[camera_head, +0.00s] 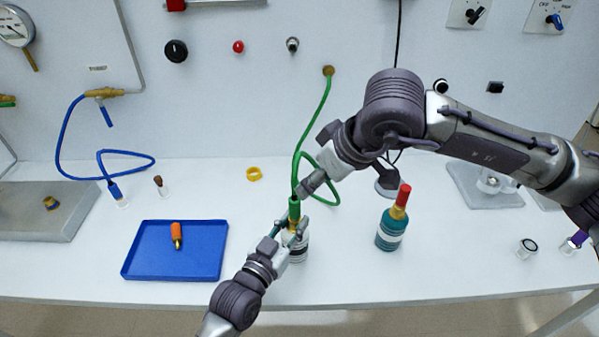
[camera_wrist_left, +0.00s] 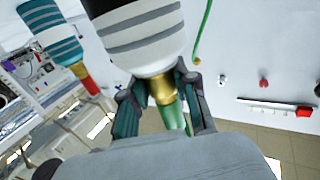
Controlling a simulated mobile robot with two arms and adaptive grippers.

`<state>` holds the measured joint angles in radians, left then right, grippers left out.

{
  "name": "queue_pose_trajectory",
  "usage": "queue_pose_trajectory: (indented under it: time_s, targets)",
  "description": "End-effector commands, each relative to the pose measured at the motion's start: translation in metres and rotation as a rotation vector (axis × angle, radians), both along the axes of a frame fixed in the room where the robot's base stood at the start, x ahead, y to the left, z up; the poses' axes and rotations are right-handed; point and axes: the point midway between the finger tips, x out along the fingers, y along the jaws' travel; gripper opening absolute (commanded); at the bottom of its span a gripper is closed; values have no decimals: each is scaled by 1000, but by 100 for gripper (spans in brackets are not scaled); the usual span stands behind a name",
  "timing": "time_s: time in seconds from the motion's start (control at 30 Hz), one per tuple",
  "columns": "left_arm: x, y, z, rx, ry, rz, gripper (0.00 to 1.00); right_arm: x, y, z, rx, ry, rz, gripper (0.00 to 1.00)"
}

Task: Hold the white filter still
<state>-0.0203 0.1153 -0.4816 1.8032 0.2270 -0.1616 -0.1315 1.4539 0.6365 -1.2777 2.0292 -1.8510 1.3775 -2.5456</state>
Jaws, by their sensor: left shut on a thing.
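The white filter (camera_head: 298,252) has dark grey bands and stands on the bench, with a brass neck and a green piece on top. In the left wrist view the filter (camera_wrist_left: 145,42) fills the top, and its brass neck (camera_wrist_left: 161,90) lies between my left fingers. My left gripper (camera_head: 292,229) is shut on the filter near its neck; its fingers also show in the left wrist view (camera_wrist_left: 163,112). My right gripper (camera_head: 304,190) is just above, by the green hose end (camera_head: 294,208). Its fingertips are too small to read.
A teal filter (camera_head: 388,236) with a red cap stands to the right. A blue tray (camera_head: 140,272) holding an orange-and-brass piece (camera_head: 177,235) lies to the left. The green hose (camera_head: 317,118) runs up to the wall panel. A yellow ring (camera_head: 254,174) lies behind.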

Motion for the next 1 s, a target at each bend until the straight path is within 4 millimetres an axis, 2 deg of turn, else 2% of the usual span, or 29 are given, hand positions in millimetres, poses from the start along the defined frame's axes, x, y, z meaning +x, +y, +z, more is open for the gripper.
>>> queue_pose_trajectory:
  time_s: [0.37,0.4,0.53,0.87,1.0]
  targets:
    - [0,0,0,0,0,0,0,0,0,0,0,0,0,55]
    - [0,0,0,0,0,0,36,0,0,0,0,0,0,55]
    - [0,0,0,0,0,0,57,0,0,0,0,0,0,55]
    - [-1,1,0,0,0,0,58,0,0,0,0,0,0,55]
    - [-13,8,-2,2,2,1,58,0,0,0,0,0,0,55]
